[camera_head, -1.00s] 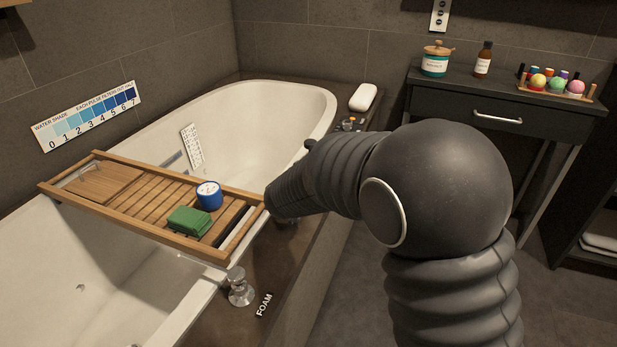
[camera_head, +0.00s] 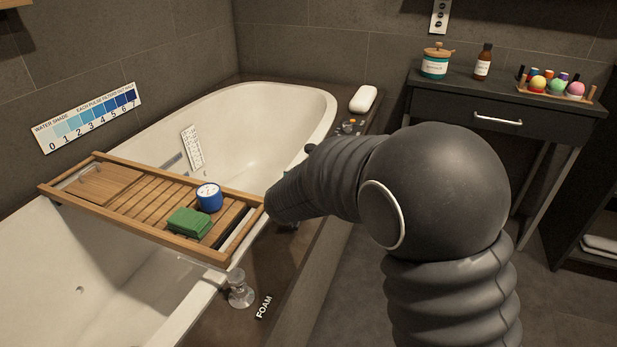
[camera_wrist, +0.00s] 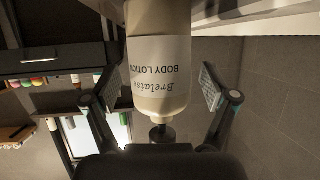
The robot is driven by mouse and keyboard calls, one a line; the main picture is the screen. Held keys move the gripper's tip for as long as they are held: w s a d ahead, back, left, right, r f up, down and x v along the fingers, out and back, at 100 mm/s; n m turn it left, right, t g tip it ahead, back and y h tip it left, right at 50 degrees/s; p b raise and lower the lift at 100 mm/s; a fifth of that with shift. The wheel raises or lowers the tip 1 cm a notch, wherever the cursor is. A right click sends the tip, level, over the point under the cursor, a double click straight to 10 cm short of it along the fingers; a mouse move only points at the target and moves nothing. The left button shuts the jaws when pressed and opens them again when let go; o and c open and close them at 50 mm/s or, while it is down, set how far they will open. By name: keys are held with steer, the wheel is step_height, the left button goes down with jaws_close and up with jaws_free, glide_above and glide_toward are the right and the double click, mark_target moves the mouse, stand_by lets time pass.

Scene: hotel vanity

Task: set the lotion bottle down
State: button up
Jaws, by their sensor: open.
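The lotion bottle (camera_wrist: 158,62) is a pale bottle with a white "BODY LOTION" label. In the wrist view it appears upside down, with its dark pump head (camera_wrist: 162,133) toward my gripper. My gripper (camera_wrist: 158,90) is open, with one finger pad on each side of the bottle and a visible gap on both sides. The bottle's far end is cut off by the frame's top edge, so what it rests on cannot be seen. In the head view my arm hides the bottle and most of my gripper.
A wooden tray (camera_head: 130,208) with a green block (camera_head: 189,222) and a blue round container (camera_head: 209,197) spans the bathtub (camera_head: 312,100). A white soap-like bar (camera_head: 362,99) lies on the ledge. The dark vanity (camera_head: 450,103) at right holds a jar (camera_head: 435,65) and an amber bottle (camera_head: 483,62).

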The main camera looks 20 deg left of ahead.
steer(key=p+v, duration=0.1)
steer(key=v, duration=1.1)
steer(key=shift+w+r, duration=0.1)
steer(key=s+d+r+n+g+y, duration=0.2)
steer(key=d+r+y, duration=0.3)
steer(key=d+r, duration=0.5)
steer(key=s+d+f+m+g+h, duration=0.1)
steer(key=s+d+f+g+h, duration=0.2)
steer(key=s+d, duration=0.7)
steer(key=s+d+f+m+g+h, duration=0.1)
steer(key=s+d+f+g+h, duration=0.1)
steer(key=s+d, duration=0.9)
steer(key=d+f+g, duration=0.1)
steer(key=d, duration=0.3)
steer(key=shift+d+m+h, duration=0.3)
steer(key=shift+d+h, duration=0.05)
steer(key=shift+h, duration=0.05)
steer(key=shift+f, duration=0.15)
